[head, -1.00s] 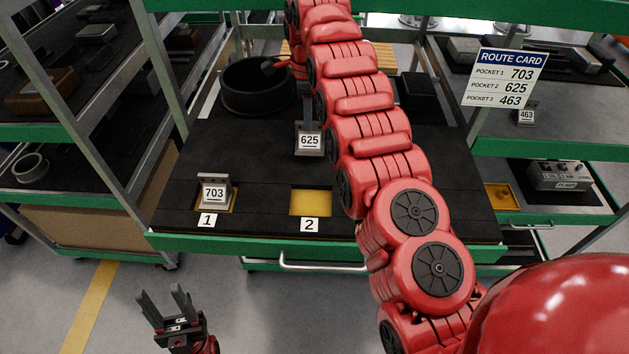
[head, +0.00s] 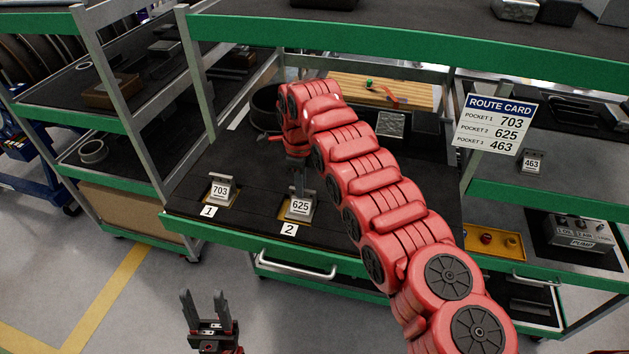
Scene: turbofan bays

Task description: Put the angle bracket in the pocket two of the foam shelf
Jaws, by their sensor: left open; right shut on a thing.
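The angle bracket labelled 625 (head: 300,207) is at the yellow pocket two of the foam shelf (head: 250,215), just behind the label 2 (head: 289,229). I cannot tell whether it is fully seated. My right gripper (head: 298,183) reaches down from above and is shut on the bracket's upright part; its fingertips are partly hidden. The bracket labelled 703 (head: 220,191) stands in pocket one, behind the label 1 (head: 208,211). My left gripper (head: 207,308) is open and empty, low in front of the shelf over the floor.
The route card (head: 497,124) lists pocket 2 as 625. A bracket labelled 463 (head: 532,162) stands on the right rack. A dark round bin (head: 264,108) and a wooden board (head: 375,90) are at the back. My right arm covers the shelf's right part.

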